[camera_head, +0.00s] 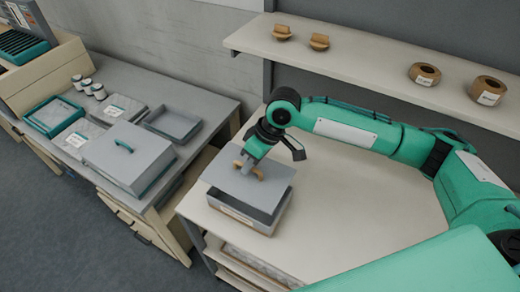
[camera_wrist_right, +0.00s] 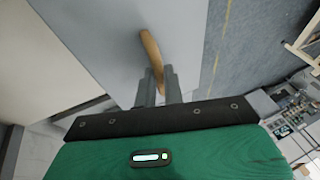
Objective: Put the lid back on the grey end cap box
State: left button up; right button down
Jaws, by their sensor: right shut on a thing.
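The grey end cap box (camera_head: 238,214) stands on the pale worktop, near its front left corner. My right gripper (camera_head: 249,167) is shut on the lid's tan curved handle (camera_head: 258,173). In the right wrist view, the fingers (camera_wrist_right: 160,88) close on the handle (camera_wrist_right: 151,55), with the grey lid (camera_wrist_right: 95,40) beyond. My left gripper is not in view.
A shelf (camera_head: 350,60) above the worktop holds two tan rolls (camera_head: 487,91) and two small tan pieces (camera_head: 319,41). A grey table at left carries a large closed grey box (camera_head: 130,155), an open grey tray (camera_head: 172,123) and several small white rolls. The worktop right of the box is clear.

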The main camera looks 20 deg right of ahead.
aim_at(251, 175)
jog(key=shift+s+f+b, duration=0.25)
jog(key=shift+f+b, duration=0.05)
jog(key=shift+b, duration=0.2)
jog(key=shift+f+b, duration=0.3)
jog(key=shift+b, duration=0.05)
jog(key=shift+f+b, duration=0.35)
jog(key=shift+b, duration=0.05)
notch_tip(251, 175, down, 2)
jog(key=shift+w+f+b, duration=0.1)
jog(key=shift+w+b, duration=0.05)
jog(key=shift+b, duration=1.1)
jog(key=shift+f, duration=0.1)
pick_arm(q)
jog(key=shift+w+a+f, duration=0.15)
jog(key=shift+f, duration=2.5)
pick_arm(e)
jog(key=shift+f, duration=0.9)
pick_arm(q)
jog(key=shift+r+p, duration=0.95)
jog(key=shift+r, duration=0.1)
pick_arm(e)
jog(key=shift+f, duration=0.1)
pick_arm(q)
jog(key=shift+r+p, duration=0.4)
pick_arm(e)
jog(key=shift+f, duration=0.4)
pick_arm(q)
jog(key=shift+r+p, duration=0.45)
pick_arm(e)
jog(key=shift+f, duration=0.1)
